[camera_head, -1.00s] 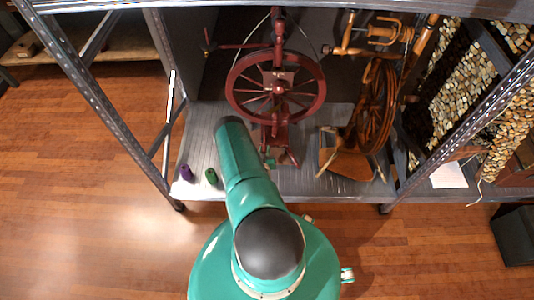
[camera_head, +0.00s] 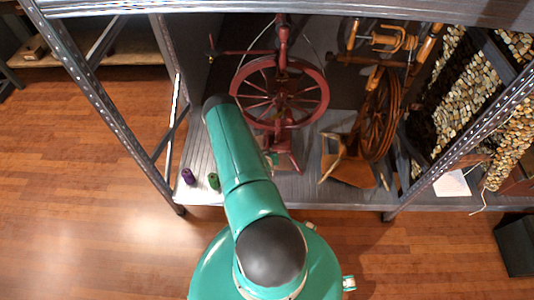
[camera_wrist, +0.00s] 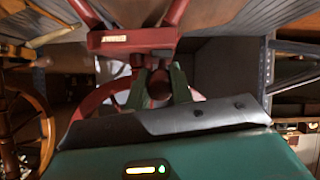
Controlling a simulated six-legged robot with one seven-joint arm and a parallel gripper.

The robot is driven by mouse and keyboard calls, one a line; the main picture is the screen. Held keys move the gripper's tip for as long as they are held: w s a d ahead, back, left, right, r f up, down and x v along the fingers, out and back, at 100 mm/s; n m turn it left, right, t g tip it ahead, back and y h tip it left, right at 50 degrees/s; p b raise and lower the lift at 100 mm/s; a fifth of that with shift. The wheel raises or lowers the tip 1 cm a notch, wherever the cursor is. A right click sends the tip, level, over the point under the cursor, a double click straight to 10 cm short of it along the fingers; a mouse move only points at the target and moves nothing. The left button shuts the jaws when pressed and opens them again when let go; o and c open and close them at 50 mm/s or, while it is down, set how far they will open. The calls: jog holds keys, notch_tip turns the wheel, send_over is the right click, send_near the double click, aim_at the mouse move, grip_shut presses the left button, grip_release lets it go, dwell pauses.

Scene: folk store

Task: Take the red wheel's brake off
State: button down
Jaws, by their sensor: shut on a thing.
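The red spinning wheel (camera_head: 322,98) stands upright on the grey shelf, behind my arm in the head view. Its red frame, with a small label on a crosspiece (camera_wrist: 131,38), fills the upper middle of the wrist view. My gripper (camera_wrist: 159,82) is at the red wheel, its two green fingers just below that crosspiece. It is shut on a small reddish part between the fingers, which looks like the red wheel's brake. The fingers and my wrist hide most of this part. In the head view my arm hides the gripper.
A brown wooden spinning wheel (camera_head: 378,115) stands right of the red one. A purple spool (camera_head: 188,177) and a green spool (camera_head: 213,181) stand near the shelf's front left. Metal posts (camera_head: 105,112) flank the shelf. The wooden floor (camera_head: 90,220) at left is clear.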

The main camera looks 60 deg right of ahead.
jog(key=c, duration=1.2)
grip_release()
jog(key=shift+c, duration=0.2)
jog(key=v, duration=1.3)
jog(key=shift+a+r, duration=0.25)
jog(key=shift+a, duration=0.05)
jog(key=shift+s, duration=0.1)
